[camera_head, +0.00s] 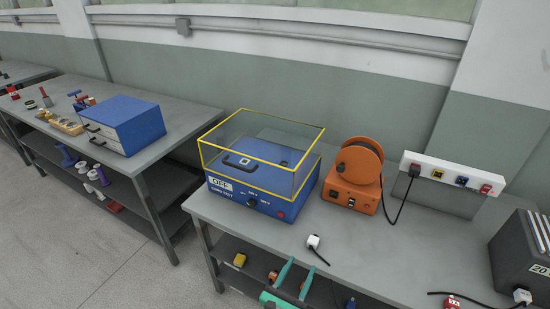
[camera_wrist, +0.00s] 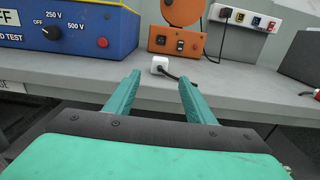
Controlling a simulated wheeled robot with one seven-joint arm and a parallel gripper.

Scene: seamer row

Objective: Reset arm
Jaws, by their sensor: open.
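My gripper (camera_head: 297,275) shows at the bottom of the head view, in front of the near edge of the bench. In the wrist view its two green fingers (camera_wrist: 157,103) stand apart with nothing between them. A white plug (camera_wrist: 160,64) with a dark cord lies on the bench top beyond the fingertips. It also shows in the head view (camera_head: 313,241). The rest of my arm is out of view.
A blue tester (camera_head: 245,204) with a clear, yellow-edged cover (camera_head: 268,146) stands on the grey bench (camera_head: 385,252). An orange cord reel (camera_head: 354,182) and a wall socket strip (camera_head: 448,173) are right of it. A dark box (camera_head: 514,256) stands far right. The bench's right middle is mostly clear.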

